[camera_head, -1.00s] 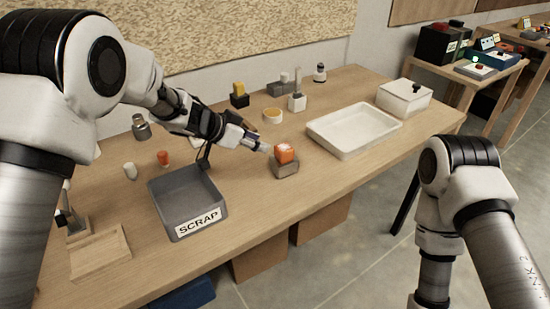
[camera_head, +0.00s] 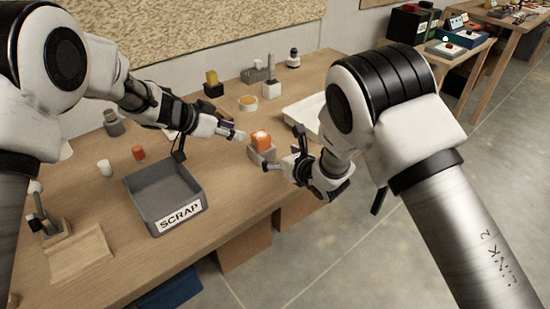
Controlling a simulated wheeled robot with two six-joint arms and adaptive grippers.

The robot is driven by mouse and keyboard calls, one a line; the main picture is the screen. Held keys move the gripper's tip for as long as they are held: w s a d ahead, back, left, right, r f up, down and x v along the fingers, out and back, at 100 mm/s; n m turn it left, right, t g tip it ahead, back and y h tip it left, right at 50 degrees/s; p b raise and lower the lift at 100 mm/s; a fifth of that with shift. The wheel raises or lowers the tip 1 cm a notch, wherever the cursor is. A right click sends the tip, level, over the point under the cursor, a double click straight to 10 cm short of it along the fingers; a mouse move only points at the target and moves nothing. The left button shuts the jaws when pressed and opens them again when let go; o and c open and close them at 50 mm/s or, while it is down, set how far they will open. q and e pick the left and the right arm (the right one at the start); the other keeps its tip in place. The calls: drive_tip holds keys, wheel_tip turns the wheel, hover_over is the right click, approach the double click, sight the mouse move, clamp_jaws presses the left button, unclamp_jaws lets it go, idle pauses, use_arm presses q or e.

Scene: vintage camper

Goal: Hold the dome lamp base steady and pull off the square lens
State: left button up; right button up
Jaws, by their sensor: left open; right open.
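The dome lamp stands upright on the wooden table. Its orange square lens (camera_head: 261,140) sits on top of a grey base (camera_head: 258,157). My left gripper (camera_head: 238,134) is open just to the left of the lamp, its fingertips close to the lens and base; I cannot tell whether they touch. My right gripper (camera_head: 283,148) is open on the right side of the lamp, with its dark fingers spread and pointing toward the base. Neither gripper holds anything.
A grey tray labelled SCRAP (camera_head: 165,194) stands left of the lamp. A white tray (camera_head: 300,115) behind is partly hidden by my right arm. The table's front edge is close to the lamp.

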sight(262, 152)
drive_tip(key=shift+n+g, duration=0.3)
drive_tip(key=shift+n, duration=0.3)
drive_tip(key=x, duration=0.8)
drive_tip(key=shift+s+a+f, duration=0.1)
drive_tip(key=shift+a+f, duration=0.15)
drive_tip(key=shift+a, duration=0.15)
drive_tip(key=shift+s, duration=0.1)
